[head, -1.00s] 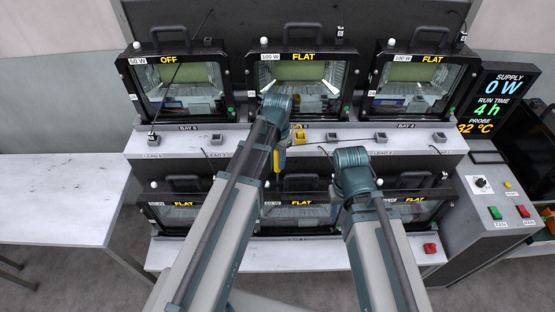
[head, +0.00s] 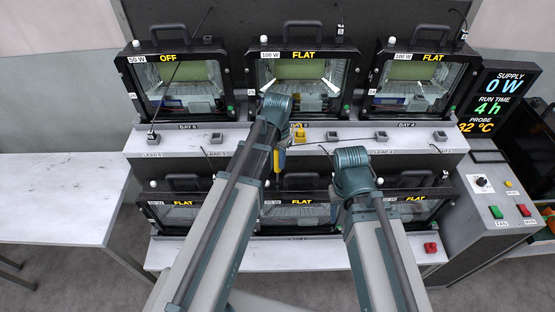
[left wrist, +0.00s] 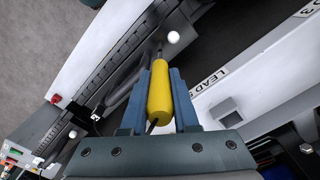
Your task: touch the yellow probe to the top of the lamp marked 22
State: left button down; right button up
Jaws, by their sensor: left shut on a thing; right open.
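My left gripper (left wrist: 159,88) is shut on the yellow probe (left wrist: 160,92). The probe's dark tip points away from the gripper, near a white round knob on a black lamp housing (left wrist: 122,50); I cannot tell whether they touch. In the head view the probe (head: 280,160) shows beside my left forearm, above the lower middle lamp (head: 297,214). The upper lamps are a left one reading OFF (head: 170,58), a middle one reading FLAT (head: 302,55) and a right one reading FLAT (head: 432,57). Their small number tags are too small to read, so I cannot tell which is 22. My right gripper is hidden behind its arm.
A white shelf (head: 230,138) with several small grey sockets and a yellow holder (head: 299,134) runs between the lamp rows. A display (head: 502,97) reads 0 W, 4 h, 32 °C. A control box (head: 497,210) stands at right. An empty white table (head: 60,195) is at left.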

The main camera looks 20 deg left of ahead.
pick_arm(q)
jog(key=shift+f+b, duration=0.45)
dwell(1.3)
notch_tip(320, 180, up, 7)
jog(key=p, duration=0.7)
jog(key=shift+r, duration=0.1)
jog(key=shift+d, duration=0.1)
dwell(1.2)
